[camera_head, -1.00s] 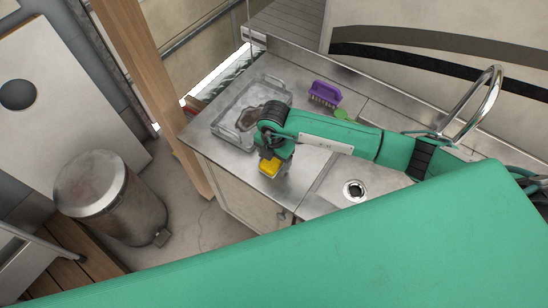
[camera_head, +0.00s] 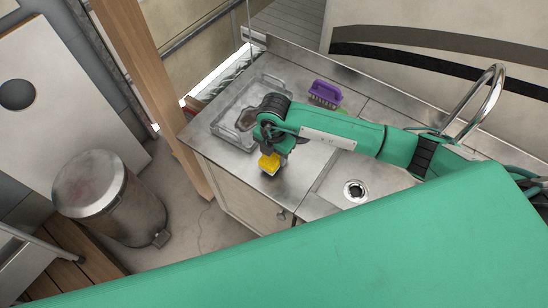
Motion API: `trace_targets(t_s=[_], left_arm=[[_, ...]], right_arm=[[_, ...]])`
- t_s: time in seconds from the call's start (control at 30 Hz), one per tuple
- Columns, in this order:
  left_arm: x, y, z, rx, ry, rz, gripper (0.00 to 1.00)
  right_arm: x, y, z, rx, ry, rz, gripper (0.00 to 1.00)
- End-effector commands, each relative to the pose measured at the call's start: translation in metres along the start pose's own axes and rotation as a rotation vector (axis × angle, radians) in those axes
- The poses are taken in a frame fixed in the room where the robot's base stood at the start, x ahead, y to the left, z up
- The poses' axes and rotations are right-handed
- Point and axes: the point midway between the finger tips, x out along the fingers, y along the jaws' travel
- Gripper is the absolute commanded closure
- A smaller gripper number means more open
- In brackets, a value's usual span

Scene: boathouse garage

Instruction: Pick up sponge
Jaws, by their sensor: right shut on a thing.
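The yellow sponge (camera_head: 269,162) is at the tip of my right gripper (camera_head: 271,153), near the front edge of the metal counter. My right gripper is shut on the sponge; its fingers are mostly hidden by the wrist. I cannot tell from this view whether the sponge is clear of the counter. My left gripper is not in view.
A clear tray (camera_head: 237,119) stands behind my right wrist on the counter (camera_head: 210,142). A purple brush (camera_head: 326,94) lies at the back, near a sink with a drain (camera_head: 355,190) and tall faucet (camera_head: 483,100). A metal bin (camera_head: 110,195) stands on the floor.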

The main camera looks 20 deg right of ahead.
Motion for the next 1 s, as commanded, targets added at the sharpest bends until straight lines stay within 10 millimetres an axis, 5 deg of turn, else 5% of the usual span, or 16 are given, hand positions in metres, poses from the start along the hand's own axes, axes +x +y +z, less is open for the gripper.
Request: trace_targets(t_s=[0.6, 1.0], left_arm=[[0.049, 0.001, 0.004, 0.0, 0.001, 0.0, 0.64], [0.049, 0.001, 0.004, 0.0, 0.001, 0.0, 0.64]], right_arm=[[-0.155, 0.001, 0.001, -0.002, -0.004, 0.005, 0.73], [-0.177, 0.0, 0.0, 0.001, -0.001, 0.001, 0.73]])
